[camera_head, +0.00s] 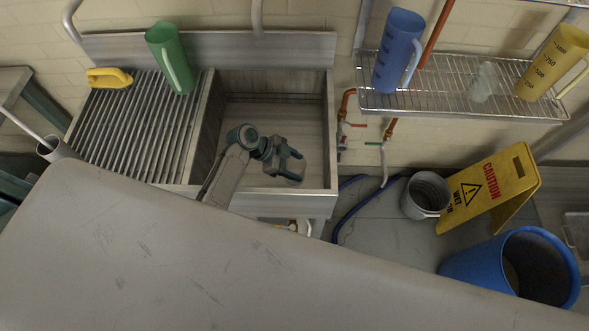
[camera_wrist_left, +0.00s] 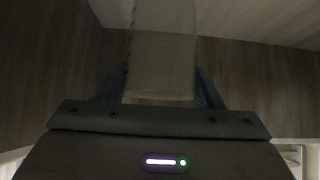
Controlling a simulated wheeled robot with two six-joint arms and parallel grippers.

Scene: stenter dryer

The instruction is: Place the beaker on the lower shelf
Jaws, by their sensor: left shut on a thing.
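My left gripper (camera_head: 290,166) is inside the sink basin, below its rim. In the left wrist view its two dark fingers (camera_wrist_left: 161,90) stand on either side of a pale, see-through vessel (camera_wrist_left: 165,45), which looks like the beaker, and are shut on it. In the head view the vessel cannot be made out. The wire shelf (camera_head: 440,103) is on the wall at the upper right. It carries a blue jug (camera_head: 396,48), a small clear vessel (camera_head: 483,83) and a yellow jug (camera_head: 550,62). My right gripper is not in view.
The sink walls (camera_head: 331,130) surround my gripper. A green jug (camera_head: 168,57) and a yellow-handled thing (camera_head: 109,78) are on the ribbed drainboard (camera_head: 130,125). A grey bucket (camera_head: 426,195), a caution sign (camera_head: 492,190) and a blue bin (camera_head: 515,265) stand at the right.

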